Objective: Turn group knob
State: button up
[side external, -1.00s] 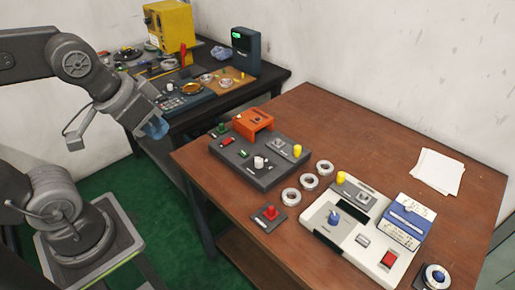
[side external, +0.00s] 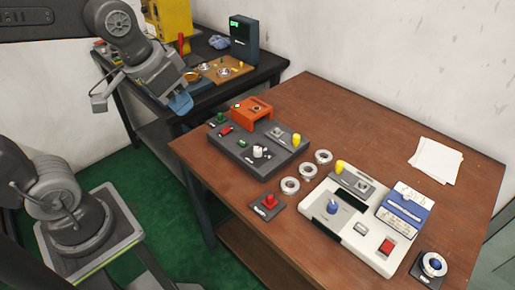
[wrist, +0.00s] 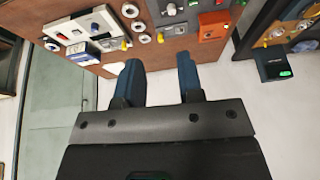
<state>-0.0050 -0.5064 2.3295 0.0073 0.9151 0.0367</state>
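A white knob (side external: 260,152) stands on the dark grey panel (side external: 240,160) in the side view. A blue knob (side external: 332,207) stands on the white device (side external: 318,222) at the front right. I cannot tell which one is the group knob. My gripper (side external: 181,104) is in the air left of the brown table, away from both devices. In the wrist view its two blue fingers (wrist: 160,78) are apart with nothing between them. The white device (wrist: 75,27) and part of the grey panel (wrist: 172,14) show at the top there.
Several bearing rings (side external: 290,185) lie between the devices on the brown table (side external: 370,120). An orange block (side external: 252,112) is at the panel's back. A red button plate (side external: 267,207) lies in front. White papers (side external: 437,160) lie at the right. A dark table with other devices stands behind my gripper.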

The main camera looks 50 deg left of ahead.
jog(key=o, duration=0.3)
jog(key=w+f, duration=0.1)
jog(key=w, duration=0.3)
jog(key=w+f+g, duration=0.1)
jog(key=w, duration=0.3)
jog(key=w+f+g, duration=0.1)
jog(key=w, duration=0.3)
jog(key=shift+a+f+m, duration=0.2)
jog(key=shift+a+m, duration=0.1)
jog(key=shift+m, duration=0.1)
jog(key=shift+o, duration=0.2)
jog(key=m+g, duration=0.1)
jog(key=g, duration=0.2)
send_over(258, 149)
notch_tip(258, 149, down, 13)
notch_tip(258, 149, down, 13)
jog(key=shift+a, duration=0.1)
jog(key=c, duration=0.9)
